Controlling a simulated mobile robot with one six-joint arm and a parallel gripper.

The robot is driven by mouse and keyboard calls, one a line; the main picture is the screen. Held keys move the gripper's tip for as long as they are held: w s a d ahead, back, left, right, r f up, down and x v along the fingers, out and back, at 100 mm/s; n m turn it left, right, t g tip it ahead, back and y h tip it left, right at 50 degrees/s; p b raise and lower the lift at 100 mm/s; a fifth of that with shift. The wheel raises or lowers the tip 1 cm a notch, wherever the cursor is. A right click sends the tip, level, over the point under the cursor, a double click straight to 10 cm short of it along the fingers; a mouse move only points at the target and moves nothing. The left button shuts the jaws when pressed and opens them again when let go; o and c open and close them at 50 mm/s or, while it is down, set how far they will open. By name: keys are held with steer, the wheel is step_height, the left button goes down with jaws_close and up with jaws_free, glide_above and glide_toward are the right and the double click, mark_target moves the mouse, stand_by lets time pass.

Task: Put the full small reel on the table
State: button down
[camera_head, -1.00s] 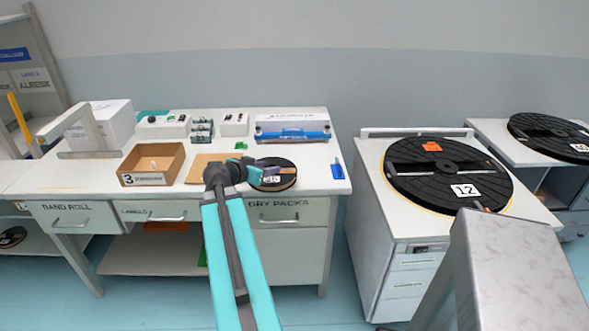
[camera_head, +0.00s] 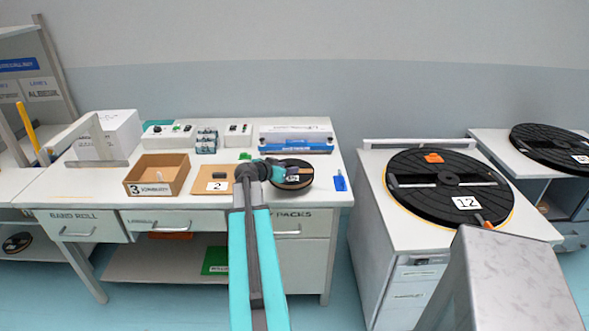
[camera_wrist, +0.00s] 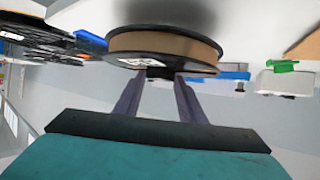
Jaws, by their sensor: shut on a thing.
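The full small reel (camera_head: 303,180) has black flanges and brown wound tape. It is over the right part of the white table (camera_head: 322,193), near the front edge. My gripper (camera_head: 287,174) is shut on the reel, reaching in from its left in the head view. The wrist view, with the table at its top, shows the reel (camera_wrist: 165,46) flat and level, its flange at my gripper's fingertips (camera_wrist: 160,76). I cannot tell whether the reel touches the table top.
A cardboard box (camera_head: 157,175) and a brown board (camera_head: 211,179) marked 2 lie left of my gripper. A blue-and-white device (camera_head: 296,139) stands behind the reel, a blue tag (camera_head: 340,181) to its right.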

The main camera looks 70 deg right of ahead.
mark_target(301, 161)
steer(key=shift+s+d+f+p, duration=0.1)
steer(key=shift+s+d+p, duration=0.15)
steer(key=shift+d, duration=0.75)
steer(key=shift+s+d+f+p, duration=0.1)
steer(key=shift+d+p, duration=0.2)
steer(key=shift+d, duration=0.7)
steer(key=shift+s+d+p, duration=0.15)
steer(key=shift+d+p, duration=0.15)
steer(key=shift+d, duration=0.35)
steer(key=shift+f+p, duration=0.65)
steer(key=shift+f, duration=1.15)
steer(key=c, duration=1.2)
jaws_free()
steer(key=shift+f, duration=0.1)
steer(key=shift+o, duration=0.2)
steer(key=shift+b+v, duration=1.65)
steer(key=shift+v, duration=4.45)
